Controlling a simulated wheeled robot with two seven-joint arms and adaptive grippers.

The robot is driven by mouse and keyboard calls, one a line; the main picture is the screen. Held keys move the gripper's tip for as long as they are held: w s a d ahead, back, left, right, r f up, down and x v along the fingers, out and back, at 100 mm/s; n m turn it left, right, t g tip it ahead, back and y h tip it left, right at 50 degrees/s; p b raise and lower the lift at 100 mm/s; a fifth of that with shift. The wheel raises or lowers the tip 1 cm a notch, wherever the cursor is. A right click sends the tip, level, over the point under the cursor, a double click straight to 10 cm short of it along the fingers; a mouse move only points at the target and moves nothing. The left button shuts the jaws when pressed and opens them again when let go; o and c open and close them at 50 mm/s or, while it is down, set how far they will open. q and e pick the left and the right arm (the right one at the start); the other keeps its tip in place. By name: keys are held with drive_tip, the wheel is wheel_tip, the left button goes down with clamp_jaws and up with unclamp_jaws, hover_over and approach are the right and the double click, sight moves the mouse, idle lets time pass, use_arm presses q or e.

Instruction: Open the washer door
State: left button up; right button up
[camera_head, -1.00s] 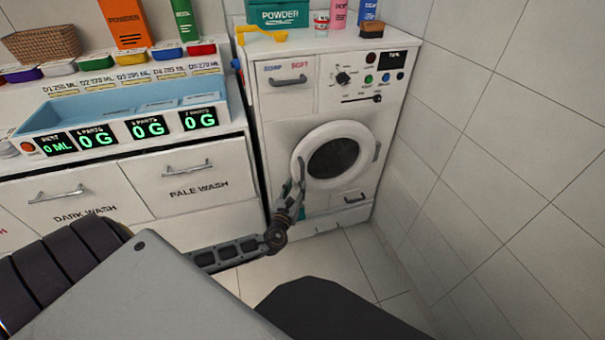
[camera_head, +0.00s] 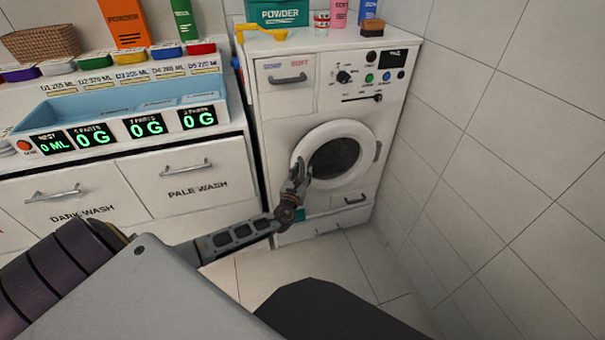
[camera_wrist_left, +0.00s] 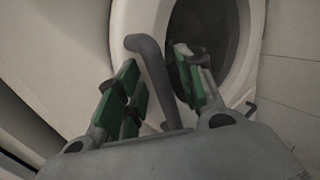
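The washer (camera_head: 290,110) stands against the right wall, with its round white door (camera_head: 357,137) on the front. The door looks closed. A grey bar handle sits on the door's left side; it shows in the left wrist view (camera_wrist_left: 152,75). My left gripper (camera_head: 300,172) is at this handle. In the left wrist view my left gripper (camera_wrist_left: 165,90) has its two green-padded fingers apart, one on each side of the handle. A gap shows between the handle and the right finger. My right gripper is not in view.
A white counter with drawers (camera_head: 185,178) stands left of the washer. A blue tray (camera_head: 120,105) with digital displays sits on it. Bottles and a powder box (camera_head: 278,13) stand on the washer. The tiled wall (camera_head: 500,150) is close on the right. Floor (camera_head: 335,262) in front is clear.

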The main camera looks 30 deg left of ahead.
use_arm(q)
drive_tip(key=shift+w, duration=0.2)
clamp_jaws()
idle(0.3)
